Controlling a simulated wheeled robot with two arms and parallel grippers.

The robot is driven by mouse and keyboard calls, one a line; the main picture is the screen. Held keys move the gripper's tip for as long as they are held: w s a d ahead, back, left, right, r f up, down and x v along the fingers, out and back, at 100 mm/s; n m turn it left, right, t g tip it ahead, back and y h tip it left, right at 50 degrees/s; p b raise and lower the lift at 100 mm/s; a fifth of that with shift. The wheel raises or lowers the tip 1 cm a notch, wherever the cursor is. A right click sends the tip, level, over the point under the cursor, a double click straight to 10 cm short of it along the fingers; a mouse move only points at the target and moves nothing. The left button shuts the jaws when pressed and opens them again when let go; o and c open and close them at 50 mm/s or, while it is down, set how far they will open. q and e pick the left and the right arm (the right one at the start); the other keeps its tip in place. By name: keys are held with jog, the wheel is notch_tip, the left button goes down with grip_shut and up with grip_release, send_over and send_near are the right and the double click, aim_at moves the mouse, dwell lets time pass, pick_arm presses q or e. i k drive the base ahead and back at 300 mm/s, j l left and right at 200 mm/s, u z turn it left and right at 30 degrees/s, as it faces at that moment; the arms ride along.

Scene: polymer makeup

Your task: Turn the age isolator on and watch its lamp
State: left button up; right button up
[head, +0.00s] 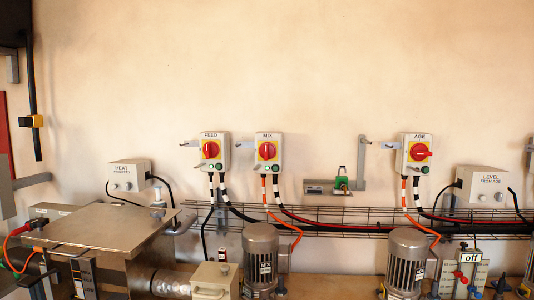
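The age isolator (405,154) is a pale box labelled AGE on the wall, right of centre. Its red rotary handle (420,152) sits on a yellow plate and appears to lie sideways. Orange-marked and black-and-white cables leave the box bottom. Neither of my grippers is in view.
Similar isolators labelled FEED (204,153) and MIX (260,153) hang to the left. A bracket with a green padlock (341,184) is between MIX and AGE. A wire cable tray (335,212) runs below. Motors (407,262) stand beneath; the wall above is clear.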

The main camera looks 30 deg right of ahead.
aim_at(419, 152)
jog(key=z, duration=1.8)
